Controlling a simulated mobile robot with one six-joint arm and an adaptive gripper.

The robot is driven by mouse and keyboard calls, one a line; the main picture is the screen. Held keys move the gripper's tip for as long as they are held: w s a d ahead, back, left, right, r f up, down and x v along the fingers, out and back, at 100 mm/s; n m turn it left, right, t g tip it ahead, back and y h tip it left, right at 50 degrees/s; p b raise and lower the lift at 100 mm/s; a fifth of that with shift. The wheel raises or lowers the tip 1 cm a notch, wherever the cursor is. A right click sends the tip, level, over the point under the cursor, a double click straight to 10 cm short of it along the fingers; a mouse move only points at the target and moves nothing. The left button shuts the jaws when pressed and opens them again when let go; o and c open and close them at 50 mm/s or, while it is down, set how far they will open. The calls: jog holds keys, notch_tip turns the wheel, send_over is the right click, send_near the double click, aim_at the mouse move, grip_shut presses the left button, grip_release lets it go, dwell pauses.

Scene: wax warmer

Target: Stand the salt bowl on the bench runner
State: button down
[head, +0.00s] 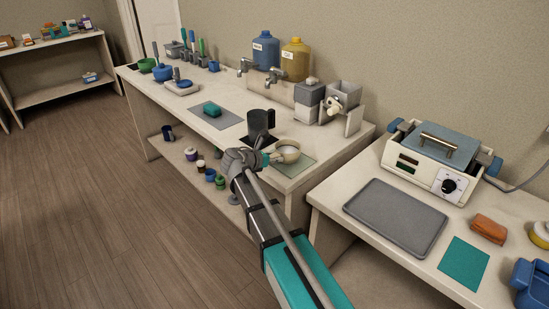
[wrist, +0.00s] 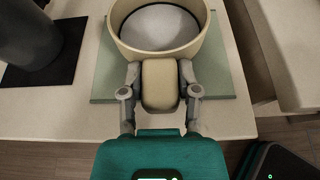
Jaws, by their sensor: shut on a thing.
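The salt bowl (head: 287,157) is cream, with a stubby handle and white, salt-like contents. It shows upright at the top of the wrist view (wrist: 122,32). My gripper (head: 266,159) is shut on the bowl's handle (wrist: 159,85), one finger on each side. The bowl is over a pale green mat (head: 297,168), likely the bench runner, at the near right end of the bench; the mat also shows in the wrist view (wrist: 222,84). I cannot tell whether the bowl's base touches the mat, as its underside is hidden.
A dark grey jug (head: 260,122) stands on a black mat just left of the bowl. A grey mat (head: 230,120) holds a teal block. Grey containers (head: 309,100) and taps stand behind. A gap separates the right table with its grey tray (head: 396,216).

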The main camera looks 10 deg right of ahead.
jog(key=shift+f, duration=0.25)
dwell(0.4)
jog(key=shift+c, duration=1.3)
grip_release()
jog(key=shift+s+a+r, duration=0.15)
jog(key=shift+a, duration=0.05)
jog(key=shift+p+v, duration=0.35)
jog(key=shift+v, duration=0.75)
jog(key=shift+s+a+r, duration=0.3)
jog(key=shift+s+a, duration=0.05)
jog(key=shift+a, duration=0.15)
jog(key=shift+s+a+r+p, duration=0.25)
jog(key=shift+s+a+p, duration=0.15)
jog(key=shift+a+p, duration=0.15)
jog(key=shift+s+a+r, duration=0.15)
jog(key=shift+s+a, duration=0.05)
jog(key=shift+a, duration=0.05)
